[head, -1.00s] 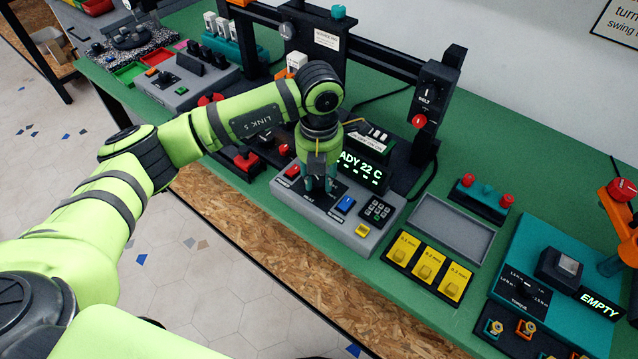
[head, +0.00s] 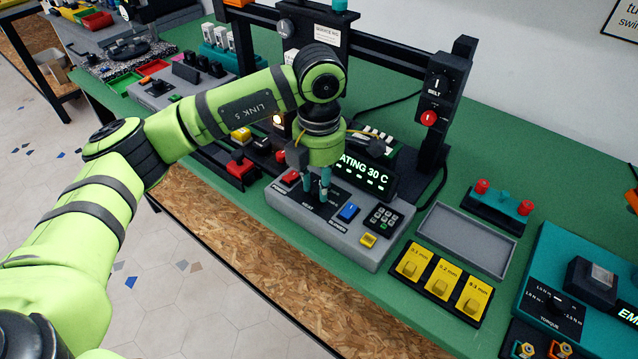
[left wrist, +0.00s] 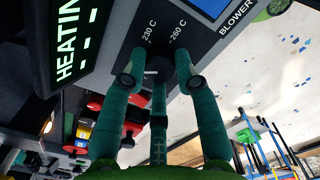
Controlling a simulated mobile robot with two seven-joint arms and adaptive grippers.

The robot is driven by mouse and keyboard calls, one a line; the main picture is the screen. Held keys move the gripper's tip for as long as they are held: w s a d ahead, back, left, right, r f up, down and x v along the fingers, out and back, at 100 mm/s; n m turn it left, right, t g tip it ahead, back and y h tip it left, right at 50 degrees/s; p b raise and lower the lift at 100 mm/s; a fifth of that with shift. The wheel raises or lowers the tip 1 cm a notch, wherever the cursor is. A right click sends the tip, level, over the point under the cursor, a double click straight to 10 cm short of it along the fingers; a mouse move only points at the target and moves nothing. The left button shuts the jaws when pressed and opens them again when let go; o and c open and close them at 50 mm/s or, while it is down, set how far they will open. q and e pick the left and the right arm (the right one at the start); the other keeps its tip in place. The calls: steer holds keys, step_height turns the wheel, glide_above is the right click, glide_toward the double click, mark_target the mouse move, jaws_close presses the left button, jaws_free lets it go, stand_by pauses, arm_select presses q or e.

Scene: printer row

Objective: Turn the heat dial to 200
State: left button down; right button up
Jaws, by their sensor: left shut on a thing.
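The heat dial (left wrist: 160,66) is a dark knob on the grey control box (head: 330,235), with 230 C and 260 C printed beside it in the left wrist view. My left gripper (head: 316,192) points down over the box, and its teal fingers are shut around the dial. The gripper also shows in the left wrist view (left wrist: 160,78). The fingers largely hide the dial in the head view, and I cannot read its setting. The display (head: 362,172) behind it shows green text ending "ATING 30 C"; the left wrist view reads "HEATING". My right gripper is out of view.
The box carries a red switch (head: 290,177), a blue blower switch (head: 348,212), a keypad (head: 383,219) and a yellow button (head: 368,240) close to the fingers. A black post (head: 437,110) with the belt controls stands behind. An empty grey tray (head: 465,240) lies to the right.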

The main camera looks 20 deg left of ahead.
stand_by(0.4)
arm_select(q)
steer(key=c, duration=0.9)
jaws_free()
step_height(320, 180, up, 12)
